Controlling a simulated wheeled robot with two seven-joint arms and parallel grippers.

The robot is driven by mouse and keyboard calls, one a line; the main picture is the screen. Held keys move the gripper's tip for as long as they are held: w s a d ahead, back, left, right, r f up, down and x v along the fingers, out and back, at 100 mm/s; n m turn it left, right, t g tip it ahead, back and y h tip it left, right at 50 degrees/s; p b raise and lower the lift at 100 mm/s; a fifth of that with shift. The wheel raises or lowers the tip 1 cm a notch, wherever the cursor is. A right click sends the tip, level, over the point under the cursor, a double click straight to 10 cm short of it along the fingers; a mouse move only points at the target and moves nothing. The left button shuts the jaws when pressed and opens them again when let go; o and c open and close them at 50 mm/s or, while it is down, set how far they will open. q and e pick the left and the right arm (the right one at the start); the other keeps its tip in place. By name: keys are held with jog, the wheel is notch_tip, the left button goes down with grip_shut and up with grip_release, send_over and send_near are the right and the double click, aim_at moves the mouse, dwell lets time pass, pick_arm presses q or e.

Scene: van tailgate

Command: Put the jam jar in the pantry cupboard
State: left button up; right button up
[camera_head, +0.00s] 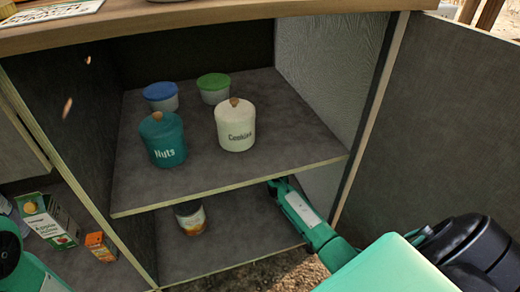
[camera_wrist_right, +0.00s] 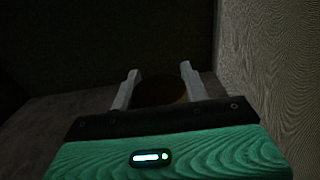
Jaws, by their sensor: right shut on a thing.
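My right arm reaches into the lower compartment of the open pantry cupboard (camera_head: 335,120) from the right. In the head view its gripper is hidden under the middle shelf. In the right wrist view my right gripper (camera_wrist_right: 159,70) is shut on a dark, brownish round-topped thing, which appears to be the jam jar (camera_wrist_right: 162,91); it is too dark to read a label. The held thing is hidden in the head view. My left gripper is out of view; only part of the left arm shows at the lower left.
The middle shelf (camera_head: 210,188) holds a teal Nuts jar (camera_head: 162,140), a white Cookies jar (camera_head: 235,128) and blue-lidded and green-lidded tubs. A jar with a pale label (camera_head: 190,219) stands below, left. Cartons (camera_head: 48,222) stand farther left. The lower floor's front middle is clear.

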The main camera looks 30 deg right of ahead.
jog(key=shift+f, duration=0.1)
jog(key=o, duration=1.4)
jog(key=shift+r, duration=0.2)
jog(key=shift+s+a, duration=0.1)
jog(key=shift+s, duration=0.25)
jog(key=p+v, duration=0.2)
jog(key=v, duration=0.9)
jog(key=shift+s, duration=0.15)
